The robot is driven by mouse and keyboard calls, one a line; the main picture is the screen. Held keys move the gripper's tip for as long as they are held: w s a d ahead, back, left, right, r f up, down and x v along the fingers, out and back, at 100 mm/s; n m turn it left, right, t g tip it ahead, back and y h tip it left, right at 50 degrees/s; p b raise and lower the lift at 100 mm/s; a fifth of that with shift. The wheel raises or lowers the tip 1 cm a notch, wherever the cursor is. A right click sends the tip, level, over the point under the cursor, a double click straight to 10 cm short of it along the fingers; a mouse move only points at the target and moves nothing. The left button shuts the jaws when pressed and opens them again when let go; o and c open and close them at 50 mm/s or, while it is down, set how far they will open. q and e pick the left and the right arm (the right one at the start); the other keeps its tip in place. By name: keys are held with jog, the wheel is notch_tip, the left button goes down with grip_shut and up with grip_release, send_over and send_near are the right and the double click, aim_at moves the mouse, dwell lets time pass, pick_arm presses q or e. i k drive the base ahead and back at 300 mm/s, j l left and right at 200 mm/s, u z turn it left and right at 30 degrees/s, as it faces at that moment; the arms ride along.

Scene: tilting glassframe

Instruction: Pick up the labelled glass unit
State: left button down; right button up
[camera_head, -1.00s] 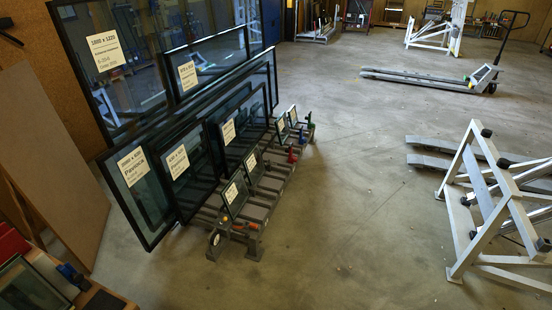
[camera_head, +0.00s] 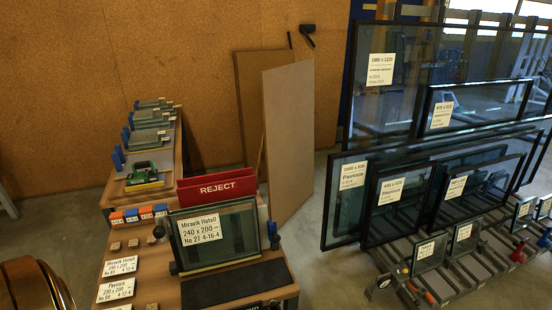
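A small glass unit (camera_head: 232,236) with a dark frame stands tilted on the near end of a wooden bench. Its white label (camera_head: 199,229) reads Miravik Hotell, 240 x 200, No 21, 4-16-4. Small dark supports touch its lower left corner and right side. Several larger labelled glass units, such as the one marked Pavince (camera_head: 346,199), lean in a rack at the right. Neither of my grippers is in view.
A red REJECT sign (camera_head: 217,188) stands right behind the small unit. Label cards (camera_head: 122,265) lie on the bench (camera_head: 190,293) at left. Brown boards (camera_head: 288,137) lean on the wall behind. Some floor (camera_head: 310,215) shows between bench and rack.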

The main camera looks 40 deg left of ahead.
aim_at(213, 235)
jog(key=u, duration=1.6)
